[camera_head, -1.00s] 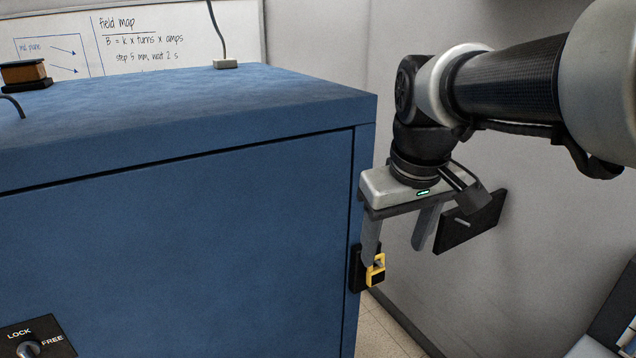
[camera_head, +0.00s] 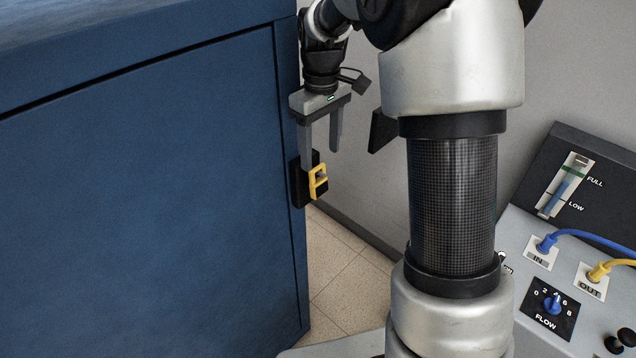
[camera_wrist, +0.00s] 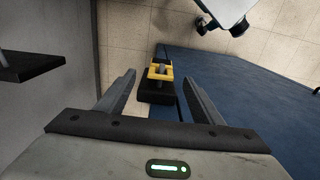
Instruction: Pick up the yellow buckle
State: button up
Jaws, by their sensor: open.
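The yellow buckle (camera_head: 318,182) is a small squarish frame on a black mount (camera_head: 301,184) at the right edge of the blue cabinet. In the wrist view the buckle (camera_wrist: 160,73) shows flat and yellow at the far end of the black mount (camera_wrist: 157,93), with a grey bar or post through its middle. My gripper (camera_head: 321,160) points down just above and behind it, open. One finger hides part of the mount in the head view. In the wrist view my gripper's fingertips (camera_wrist: 158,73) stand on both sides of the buckle, with nothing visibly clamped.
The blue cabinet (camera_head: 150,180) fills the left. A grey wall (camera_head: 365,60) lies behind my gripper, with a dark plate (camera_head: 382,130) jutting out. A control console (camera_head: 570,270) with blue and yellow hoses is at right. Tiled floor (camera_head: 345,270) shows between.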

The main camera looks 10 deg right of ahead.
aim_at(318, 171)
jog(key=f, duration=0.9)
jog(key=shift+w+a+f, duration=0.1)
jog(key=shift+a, duration=0.15)
jog(key=c, duration=1.1)
